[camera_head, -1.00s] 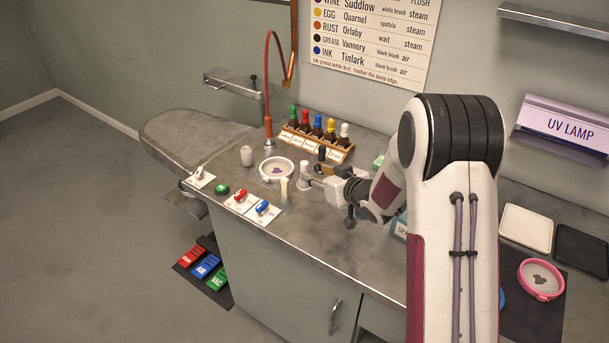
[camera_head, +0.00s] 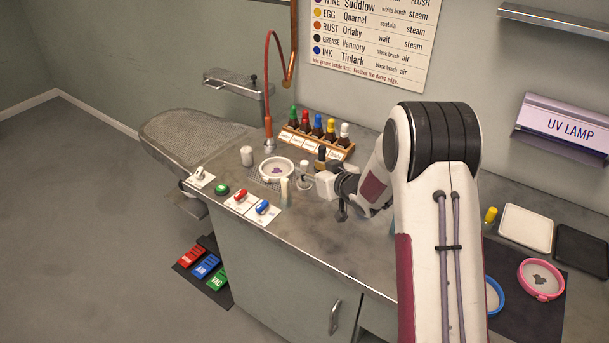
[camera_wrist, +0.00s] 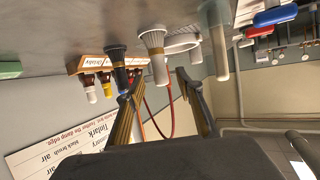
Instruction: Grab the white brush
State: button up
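The white brush (camera_head: 304,172) stands upright on the metal counter in the head view, just left of my gripper (camera_head: 313,180). In the wrist view, which is upside down, the white brush (camera_wrist: 155,57) has a pale handle and a flared grey end at the counter. My gripper (camera_wrist: 167,92) is open there, its two fingers apart and empty. The brush lies ahead of the fingertips, in the gap between them and nearer the left finger. I cannot tell the exact distance to it.
A black brush (camera_wrist: 118,68) stands close beside the white one, on the wall side. A cream cylinder (camera_head: 284,190) stands toward the counter's front. A round white hoop (camera_head: 277,169) lies beyond. A rack of bottles (camera_head: 318,140) stands near the wall.

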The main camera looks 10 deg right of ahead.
aim_at(307, 166)
jog(key=shift+w+a+f, duration=0.1)
jog(key=shift+w+a, duration=0.1)
jog(key=shift+w, duration=0.25)
jog(key=shift+w+a+f, duration=0.1)
jog(key=shift+w+a, duration=0.05)
jog(key=shift+w, duration=0.25)
jog(key=shift+x, duration=1)
grip_shut()
